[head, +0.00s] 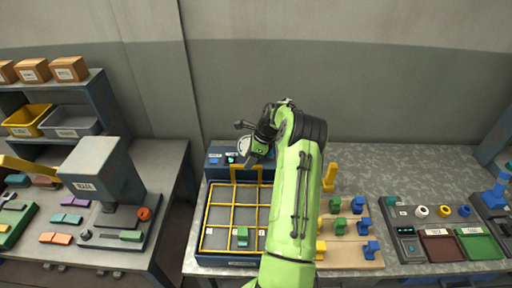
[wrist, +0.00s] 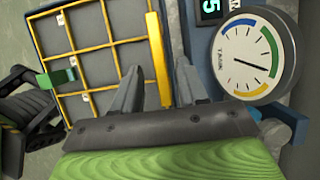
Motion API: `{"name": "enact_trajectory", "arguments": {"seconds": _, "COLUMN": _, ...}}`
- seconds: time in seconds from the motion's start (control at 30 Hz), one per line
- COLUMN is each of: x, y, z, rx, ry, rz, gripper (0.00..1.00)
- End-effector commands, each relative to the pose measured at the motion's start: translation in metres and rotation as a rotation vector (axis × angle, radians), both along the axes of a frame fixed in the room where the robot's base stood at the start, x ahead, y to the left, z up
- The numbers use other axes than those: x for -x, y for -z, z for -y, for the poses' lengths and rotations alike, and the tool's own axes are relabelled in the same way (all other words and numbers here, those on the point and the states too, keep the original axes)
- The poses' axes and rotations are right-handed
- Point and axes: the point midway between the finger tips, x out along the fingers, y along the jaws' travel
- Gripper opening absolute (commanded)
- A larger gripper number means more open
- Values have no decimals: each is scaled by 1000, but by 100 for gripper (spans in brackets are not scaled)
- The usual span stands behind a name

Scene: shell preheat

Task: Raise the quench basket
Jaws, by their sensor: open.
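The quench basket (head: 207,218) is a yellow wire grid sitting low in the tank on the bench. Its upright yellow handle (head: 245,167) stands at the back edge. A green part (head: 242,234) lies in a front cell. My gripper (head: 254,157) is over the back of the tank by the handle. In the wrist view, my gripper (wrist: 157,78) is open, with one finger on each side of the yellow handle bar (wrist: 157,60). Neither finger visibly touches it; depth is hard to tell. The green part (wrist: 58,77) also shows there. My arm hides the tank's right side.
A round tank gauge (wrist: 250,57) and a digital display (wrist: 209,8) are close beside my gripper. A wooden board (head: 345,255) with blue, green and yellow parts stands right of my arm. A press (head: 98,170) stands on the left bench.

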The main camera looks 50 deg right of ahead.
Motion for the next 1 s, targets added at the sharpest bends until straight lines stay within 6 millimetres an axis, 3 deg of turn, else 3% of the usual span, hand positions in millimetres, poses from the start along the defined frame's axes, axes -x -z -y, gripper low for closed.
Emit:
{"name": "enact_trajectory", "arguments": {"seconds": 0.3, "x": 27, "y": -84, "z": 23, "rx": 5, "ry": 4, "rz": 4, "gripper": 43}}
{"name": "enact_trajectory", "arguments": {"seconds": 0.5, "x": 39, "y": -121, "z": 32, "rx": 3, "ry": 2, "rz": 2, "gripper": 43}}
{"name": "enact_trajectory", "arguments": {"seconds": 1.0, "x": 42, "y": -129, "z": 34, "rx": 1, "ry": 1, "rz": 1, "gripper": 43}}
